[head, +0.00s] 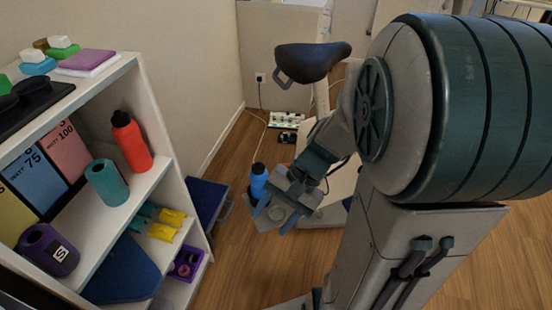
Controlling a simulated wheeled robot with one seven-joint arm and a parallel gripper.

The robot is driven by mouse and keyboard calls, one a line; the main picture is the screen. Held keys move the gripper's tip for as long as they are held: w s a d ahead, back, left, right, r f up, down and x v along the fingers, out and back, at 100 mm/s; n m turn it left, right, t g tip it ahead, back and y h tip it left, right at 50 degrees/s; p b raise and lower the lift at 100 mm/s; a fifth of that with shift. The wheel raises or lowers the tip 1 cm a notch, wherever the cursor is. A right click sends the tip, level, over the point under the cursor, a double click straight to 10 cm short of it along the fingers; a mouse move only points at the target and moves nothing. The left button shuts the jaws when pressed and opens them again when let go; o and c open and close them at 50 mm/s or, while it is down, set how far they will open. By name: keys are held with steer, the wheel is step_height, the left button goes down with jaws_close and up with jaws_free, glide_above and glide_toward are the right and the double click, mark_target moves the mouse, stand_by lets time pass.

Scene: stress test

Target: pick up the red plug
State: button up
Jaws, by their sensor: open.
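I cannot make out a red plug for certain. A pale power strip (287,119) with small coloured parts lies on the floor by the far wall, too small to tell what sits in it. A black plug is in the wall outlet (260,78) above it, with a cable hanging down. My gripper (276,214) is open and points down and to the left in the middle of the view, nearer to me than the power strip. No object shows between its fingers.
A white shelf unit (168,187) on the left holds a red bottle (131,141), a teal cylinder (107,182) and a purple cup (48,249). A blue bottle (258,180) stands beside my gripper. An exercise bike's black seat (312,61) rises behind. Wooden floor (240,255) is clear in front.

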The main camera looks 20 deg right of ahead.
steer(key=w+d+f+m+t+y+b, duration=0.1)
steer(key=w+f+m+t+y+b, duration=0.15)
steer(key=f, duration=0.25)
steer(key=w+f+m+t+y+b, duration=0.1)
steer(key=w+f+m+y+b, duration=0.15)
steer(key=f+m+b, duration=0.2)
steer(key=w+d+f+m+t+h+b, duration=0.4)
steer(key=d+f+m+t+b, duration=0.25)
steer(key=d+f+m, duration=0.35)
steer(key=w+d+f+m+t+h+b, duration=0.35)
steer(key=d+f+m+t+b, duration=0.35)
steer(key=d+f, duration=0.4)
steer(key=shift+m+t, duration=0.6)
steer(key=shift+t, duration=0.1)
steer(key=x, duration=0.7)
steer(key=shift+w+a+f, duration=0.3)
steer(key=shift+a+f, duration=0.05)
steer(key=shift+a, duration=0.1)
steer(key=b+x, duration=0.2)
steer(key=x, duration=0.3)
steer(key=shift+f+b, duration=0.1)
steer(key=shift+b, duration=0.3)
steer(key=shift+w, duration=0.25)
steer(key=c, duration=1.1)
